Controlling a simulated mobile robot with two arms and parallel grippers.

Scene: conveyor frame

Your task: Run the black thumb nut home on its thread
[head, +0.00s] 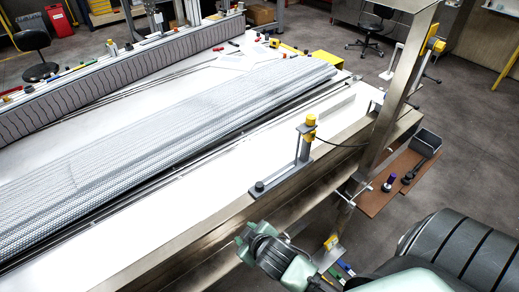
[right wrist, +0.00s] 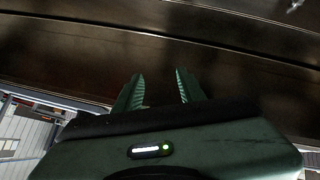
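A black thumb nut (head: 259,187) sits at the near end of the grey slotted bracket (head: 280,178) on the conveyor's side rail. How far down its thread it sits is too small to tell. A yellow-topped sensor (head: 310,122) stands on the bracket's upright. My right gripper (head: 243,240) is below and slightly left of the nut in the head view, in front of the rail's side face. In the right wrist view its two fingers (right wrist: 158,90) stand apart with nothing between them, facing the brown metal side face. My left gripper is not in view.
A brown shelf (head: 378,200) at the right holds a purple-topped piece (head: 391,181), a black knob (head: 407,178) and a grey bin (head: 427,143). A steel post (head: 398,90) rises behind the bracket. The ribbed conveyor belt (head: 190,125) lies beyond a clear white strip.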

